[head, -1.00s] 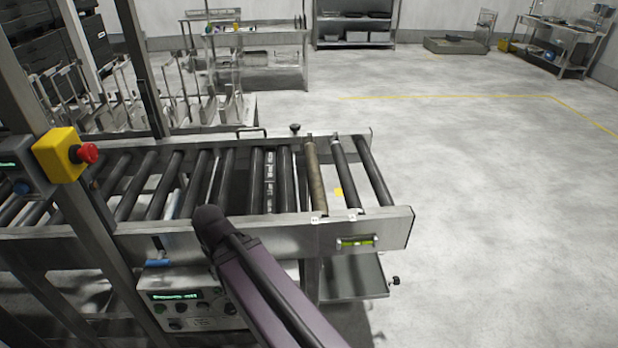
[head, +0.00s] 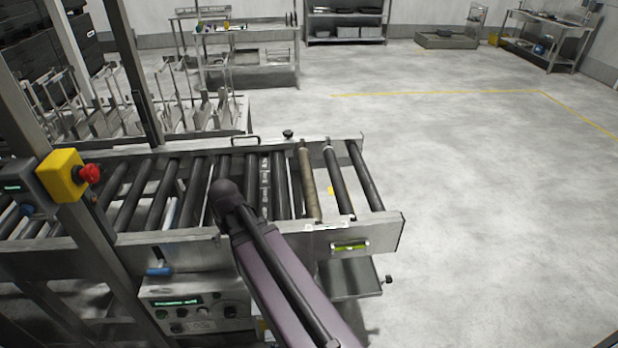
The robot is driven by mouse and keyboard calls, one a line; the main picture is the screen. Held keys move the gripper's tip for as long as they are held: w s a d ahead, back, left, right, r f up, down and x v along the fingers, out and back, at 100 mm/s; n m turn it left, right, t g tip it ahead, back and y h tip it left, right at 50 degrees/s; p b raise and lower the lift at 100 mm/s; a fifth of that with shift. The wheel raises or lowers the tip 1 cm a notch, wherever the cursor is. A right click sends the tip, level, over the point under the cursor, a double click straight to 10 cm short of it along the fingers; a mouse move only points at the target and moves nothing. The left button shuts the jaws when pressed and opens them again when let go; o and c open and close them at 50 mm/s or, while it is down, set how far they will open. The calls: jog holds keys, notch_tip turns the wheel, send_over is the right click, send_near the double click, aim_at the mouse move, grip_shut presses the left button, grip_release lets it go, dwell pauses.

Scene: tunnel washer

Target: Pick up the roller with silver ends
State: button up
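A dark roller (head: 339,180) with pale, silver-looking ends lies across the right part of the conveyor frame (head: 375,226). It is second from the right end. A brownish, worn roller (head: 308,182) lies just left of it, and a plain dark roller (head: 366,178) lies to its right. There are open gaps on both sides of the dark roller with pale ends. My purple and black arm reaches up from the bottom edge, and its dark rounded joint is over the rollers to the left. My gripper does not show in this view.
A yellow box with a red button (head: 88,174) is on a post at left. A spirit level (head: 350,246) is on the conveyor's front rail. A small tray (head: 350,279) sticks out below. A control panel (head: 190,308) is under the conveyor. The floor at right is clear.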

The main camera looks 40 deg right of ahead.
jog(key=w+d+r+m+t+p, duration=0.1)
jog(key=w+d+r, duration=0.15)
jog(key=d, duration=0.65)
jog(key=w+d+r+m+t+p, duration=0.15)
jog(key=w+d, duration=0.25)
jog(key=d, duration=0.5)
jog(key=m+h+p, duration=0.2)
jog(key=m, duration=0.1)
send_near(310, 181)
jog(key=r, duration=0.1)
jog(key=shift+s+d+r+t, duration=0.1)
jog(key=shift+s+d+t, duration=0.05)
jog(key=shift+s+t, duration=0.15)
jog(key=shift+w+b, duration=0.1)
jog(key=shift+b, duration=0.35)
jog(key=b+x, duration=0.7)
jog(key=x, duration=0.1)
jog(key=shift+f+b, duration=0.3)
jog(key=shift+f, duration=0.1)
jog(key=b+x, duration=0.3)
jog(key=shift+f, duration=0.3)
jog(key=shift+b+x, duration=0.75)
jog(key=shift+b, duration=0.25)
